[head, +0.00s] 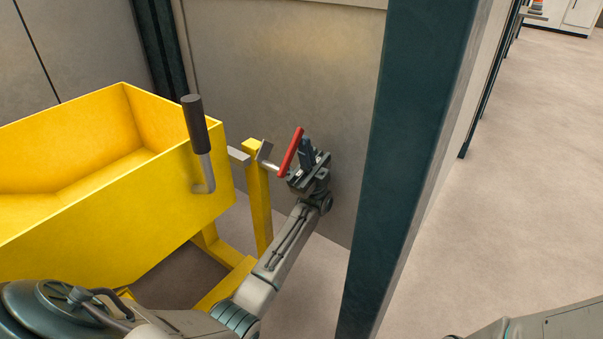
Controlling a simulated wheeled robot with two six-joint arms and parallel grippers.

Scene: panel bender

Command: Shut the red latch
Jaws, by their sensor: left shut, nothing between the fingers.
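The red latch (291,152) is a slim red handle, tilted with its top to the right, beside the yellow post at the right end of the yellow bin. A short metal rod runs from its lower end toward a small grey bracket (264,150) on the post. My left gripper (307,150) is just right of the red handle, its dark fingers shut and empty. They look very close to the handle; I cannot tell whether they touch it. My right gripper is out of view; only part of my right arm shows at the bottom right.
The yellow bin (85,220) fills the left side, with a black-gripped crank handle (196,125) on its near right corner. A grey panel (290,70) stands behind the latch. A dark green column (410,130) rises to the right. Open floor (510,190) lies beyond it.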

